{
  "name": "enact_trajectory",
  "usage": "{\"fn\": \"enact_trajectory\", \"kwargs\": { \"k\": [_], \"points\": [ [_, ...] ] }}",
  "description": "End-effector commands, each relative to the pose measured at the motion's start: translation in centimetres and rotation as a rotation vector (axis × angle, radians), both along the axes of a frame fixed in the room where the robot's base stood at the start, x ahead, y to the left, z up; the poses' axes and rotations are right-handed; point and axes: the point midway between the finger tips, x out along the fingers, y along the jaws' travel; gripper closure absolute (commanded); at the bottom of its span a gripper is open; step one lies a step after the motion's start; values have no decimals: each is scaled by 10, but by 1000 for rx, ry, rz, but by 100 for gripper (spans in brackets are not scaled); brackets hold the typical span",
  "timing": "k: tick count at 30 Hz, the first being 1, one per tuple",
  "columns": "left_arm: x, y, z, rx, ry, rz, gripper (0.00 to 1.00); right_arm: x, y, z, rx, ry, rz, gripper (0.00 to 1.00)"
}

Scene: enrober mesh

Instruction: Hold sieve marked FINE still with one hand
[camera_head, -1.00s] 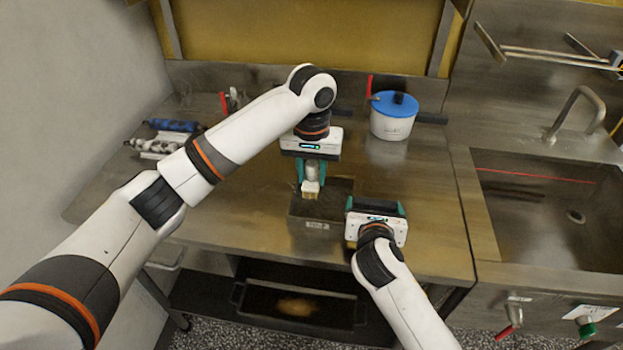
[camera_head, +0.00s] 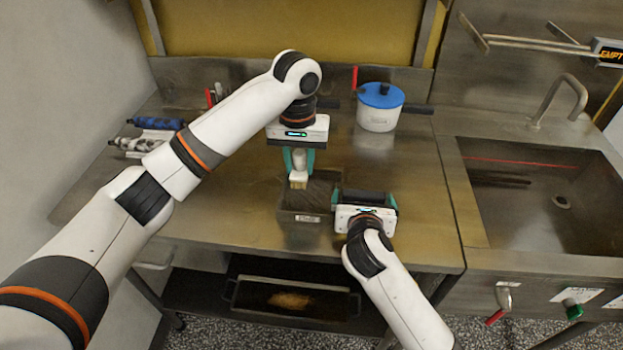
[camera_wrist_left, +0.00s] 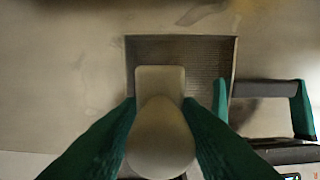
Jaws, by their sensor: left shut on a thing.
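A dark rectangular mesh sieve (camera_head: 325,190) sits on the steel counter in the middle of the head view, with a small pale label (camera_head: 307,218) on its front, too small to read. It also shows in the left wrist view (camera_wrist_left: 205,55). My left gripper (camera_head: 299,162) is shut on a pale-handled brush (camera_head: 298,181), held over the sieve; the handle (camera_wrist_left: 160,140) hides part of the mesh. My right gripper (camera_head: 365,198) is open at the sieve's right side. In the left wrist view one green finger (camera_wrist_left: 221,97) overlaps the right wall; contact cannot be told.
A white pot with a blue lid (camera_head: 380,107) stands behind on the right. Rollers (camera_head: 150,133) lie at the left. A sink (camera_head: 545,190) is at the right. A tray (camera_head: 290,299) sits on the shelf below. The counter between pot and sieve is clear.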

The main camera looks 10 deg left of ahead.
Motion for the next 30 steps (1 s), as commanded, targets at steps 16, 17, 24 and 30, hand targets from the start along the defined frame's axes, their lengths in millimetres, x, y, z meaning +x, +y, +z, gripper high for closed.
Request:
{"fn": "enact_trajectory", "kwargs": {
  "k": [16,17,24,30],
  "points": [
    [0,0,0,0,0,0,86,-66,0,27,0,-1,2,0],
    [0,0,0,0,0,0,86,-72,1,30,0,-1,3,0],
    [0,0,0,0,0,0,86,-104,0,43,-1,0,1,0],
    [0,0,0,0,0,0,86,-111,0,46,-1,1,-1,0]
  ]
}}
